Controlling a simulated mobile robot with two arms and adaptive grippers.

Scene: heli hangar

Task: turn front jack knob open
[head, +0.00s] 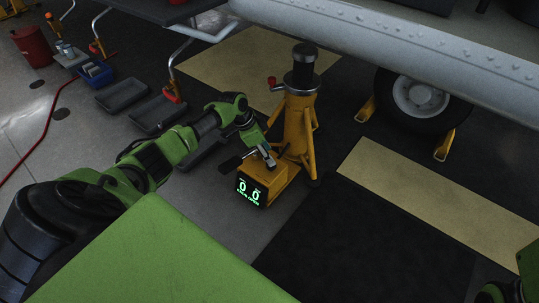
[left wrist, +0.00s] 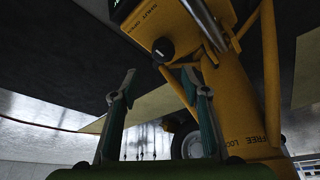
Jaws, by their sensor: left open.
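The front jack (head: 299,125) is a yellow tripod with a dark cylinder on top and a small red knob (head: 271,82) at its upper left. A yellow box (head: 264,186) with a green-lit display stands at its foot. In the left wrist view a round black knob (left wrist: 163,48) sits on the yellow box, beside the jack's column (left wrist: 262,100) marked "FREE" and "LOCK". My left gripper (head: 264,152) is over the top of the box; in the left wrist view its fingers (left wrist: 165,85) are spread apart, with nothing between them and the black knob just beyond. My right gripper is not clearly visible.
The aircraft's wheel (head: 410,98) stands between yellow chocks at the back right, under the pale fuselage (head: 400,45). Grey trays (head: 122,95), a blue bin (head: 95,75) and a red bucket (head: 33,46) are at the left. Dark floor mat (head: 370,245) in front is clear.

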